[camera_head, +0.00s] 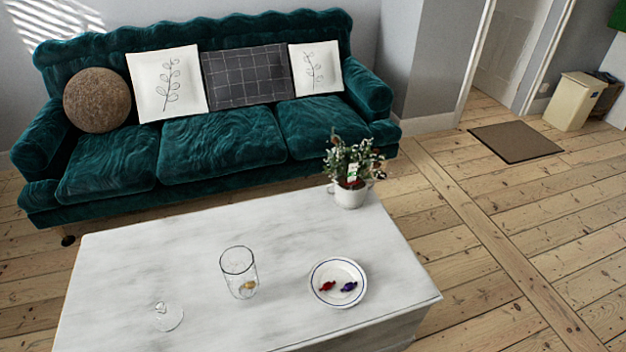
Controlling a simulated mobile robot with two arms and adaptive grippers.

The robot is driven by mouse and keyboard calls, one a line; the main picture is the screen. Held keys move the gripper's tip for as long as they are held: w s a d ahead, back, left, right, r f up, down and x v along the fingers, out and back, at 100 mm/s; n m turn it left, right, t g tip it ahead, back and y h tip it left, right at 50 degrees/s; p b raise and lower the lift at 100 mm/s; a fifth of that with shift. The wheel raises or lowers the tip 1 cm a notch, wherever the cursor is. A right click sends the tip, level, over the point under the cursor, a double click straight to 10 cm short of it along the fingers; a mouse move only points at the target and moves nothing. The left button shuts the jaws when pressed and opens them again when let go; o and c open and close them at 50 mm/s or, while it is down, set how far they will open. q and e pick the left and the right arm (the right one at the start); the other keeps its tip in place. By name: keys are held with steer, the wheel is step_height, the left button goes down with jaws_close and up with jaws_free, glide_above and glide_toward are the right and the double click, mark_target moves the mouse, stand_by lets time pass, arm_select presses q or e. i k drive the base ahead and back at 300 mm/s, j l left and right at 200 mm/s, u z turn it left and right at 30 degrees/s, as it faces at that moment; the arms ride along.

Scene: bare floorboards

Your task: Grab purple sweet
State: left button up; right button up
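A purple sweet (349,286) in a wrapper lies on a small white plate (339,266) with a dark blue rim. A red sweet (327,286) lies on the same plate, just to the left of the purple one. The plate sits on the right part of a white table (170,250). Neither of my grippers shows in the head view.
A clear glass (238,262) with a yellowish sweet (248,286) inside stands left of the plate. A clear glass object (166,316) is at the table's front left. A potted plant (349,194) stands at the back right corner. A green sofa (220,140) is behind the table.

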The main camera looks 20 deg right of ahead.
mark_target(350, 286)
steer(key=z, duration=0.8)
steer(key=j+z, duration=0.3)
steer(key=k+l, duration=0.05)
steer(key=l, duration=0.05)
